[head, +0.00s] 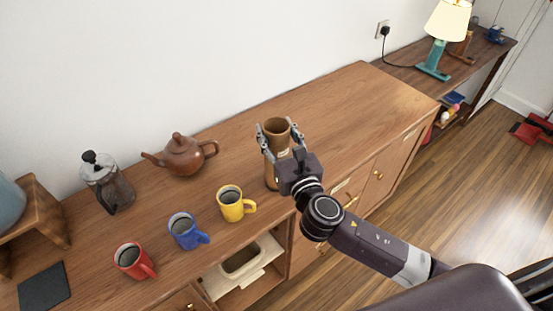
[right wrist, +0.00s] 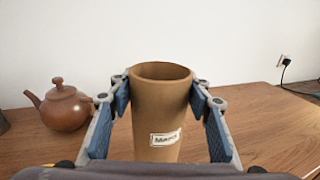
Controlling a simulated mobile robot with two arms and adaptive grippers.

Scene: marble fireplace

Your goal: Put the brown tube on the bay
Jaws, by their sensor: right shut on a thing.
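The brown tube (head: 270,172) stands upright over the wooden cabinet top, right of the yellow mug. It is open at the top and bears a small white label, seen in the right wrist view (right wrist: 160,112). My right gripper (head: 278,134) is shut on the tube, one finger on each side near its upper part. I cannot tell whether the tube's base touches the wood. No bay is clearly marked; the cabinet front has an open compartment (head: 252,292) and small pale labels too small to read. My left gripper is not in view.
Red (head: 130,259), blue (head: 184,231) and yellow (head: 231,204) mugs stand left of the tube. A brown teapot (head: 184,157) and a French press (head: 107,182) stand behind them. A cream bin (head: 266,249) sits in the compartment. The cabinet top (head: 350,105) is clear to the right.

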